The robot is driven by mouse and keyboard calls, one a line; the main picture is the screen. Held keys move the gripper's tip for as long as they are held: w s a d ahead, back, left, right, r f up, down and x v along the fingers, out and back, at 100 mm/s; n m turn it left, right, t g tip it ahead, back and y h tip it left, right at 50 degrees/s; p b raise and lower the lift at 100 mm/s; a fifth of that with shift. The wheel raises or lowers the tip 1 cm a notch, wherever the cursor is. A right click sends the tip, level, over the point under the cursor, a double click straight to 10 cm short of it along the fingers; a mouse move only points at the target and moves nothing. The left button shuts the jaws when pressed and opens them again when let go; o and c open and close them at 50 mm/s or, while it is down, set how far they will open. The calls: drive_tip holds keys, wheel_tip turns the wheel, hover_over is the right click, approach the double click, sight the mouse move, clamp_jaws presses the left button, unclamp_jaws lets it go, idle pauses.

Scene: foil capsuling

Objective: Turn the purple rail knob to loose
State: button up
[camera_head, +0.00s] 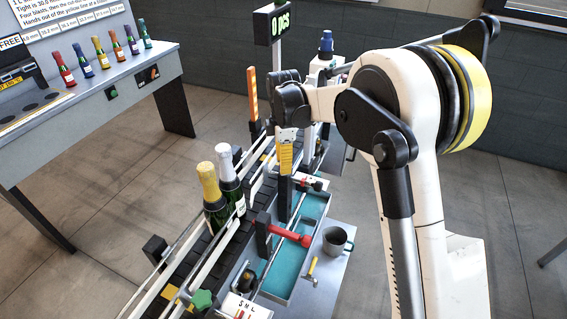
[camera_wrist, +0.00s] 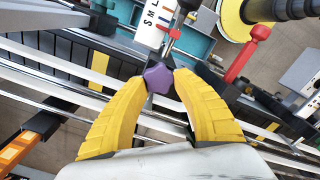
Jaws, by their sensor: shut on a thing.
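The purple rail knob (camera_wrist: 158,76) is a small lobed knob at the middle of the wrist view, over the pale conveyor guide rails (camera_wrist: 60,66). My gripper (camera_wrist: 160,83) has its two yellow fingers closed in on the knob from both sides, with the tips against it. In the head view my gripper (camera_head: 285,158) points down over the conveyor's far part, and the purple knob is hidden there. A white plate with the letters S M L (camera_wrist: 150,24) lies just beyond the knob. I cannot make out the knob's setting.
Two bottles, gold-topped (camera_head: 209,181) and white-topped (camera_head: 227,169), stand on the conveyor. A red-handled lever (camera_head: 291,235) crosses the teal tray (camera_head: 279,284) beside a grey mug (camera_head: 337,241). A green knob (camera_head: 202,299) is at the near end. An orange post (camera_head: 253,95) stands left of my gripper.

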drive_tip(key=o, duration=1.2)
wheel_tip(320, 180, up, 12)
